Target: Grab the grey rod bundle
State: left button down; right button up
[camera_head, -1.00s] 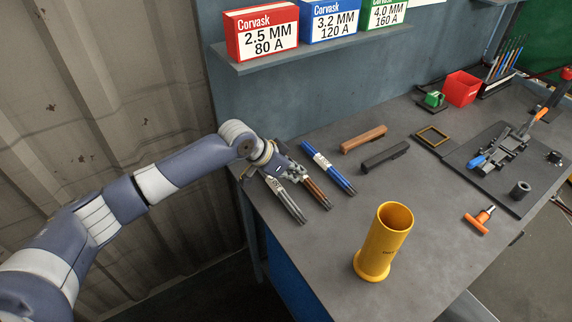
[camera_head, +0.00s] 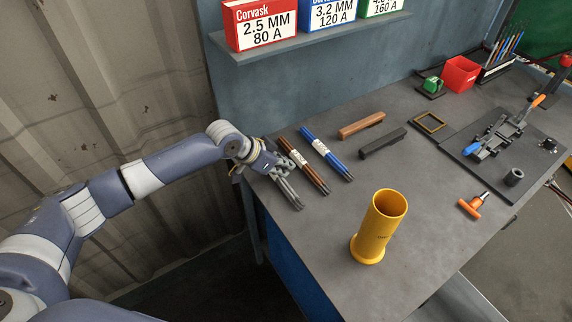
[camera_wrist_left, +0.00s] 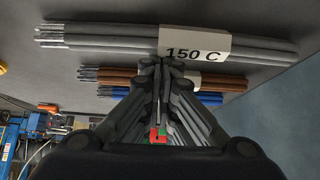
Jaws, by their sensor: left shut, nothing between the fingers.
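The grey rod bundle (camera_head: 291,193) lies on the bench near its left edge, partly hidden by my left gripper (camera_head: 279,171). In the left wrist view the grey rod bundle (camera_wrist_left: 100,38) runs across the top, with a white band marked "150 C" (camera_wrist_left: 194,43). My left gripper (camera_wrist_left: 160,64) is shut and empty, its fingertips close to the banded part. Whether they touch it I cannot tell. The brown bundle (camera_head: 309,172) and blue bundle (camera_head: 334,164) lie beside it to the right. My right gripper is not in view.
A yellow tube (camera_head: 368,245) stands upright at the bench's front. Brown (camera_head: 361,125) and black (camera_head: 383,144) bars lie behind the bundles. A fixture plate (camera_head: 478,175) and an orange-handled tool (camera_head: 471,207) are at right. A shelf with boxes hangs above.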

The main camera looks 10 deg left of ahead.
aim_at(274, 179)
pick_arm(q)
jog(key=s+a+p, duration=0.2)
jog(key=s+a, duration=0.2)
jog(key=shift+s+a, duration=0.1)
jog(key=shift+s+a+p, duration=0.2)
jog(key=shift+p, duration=0.1)
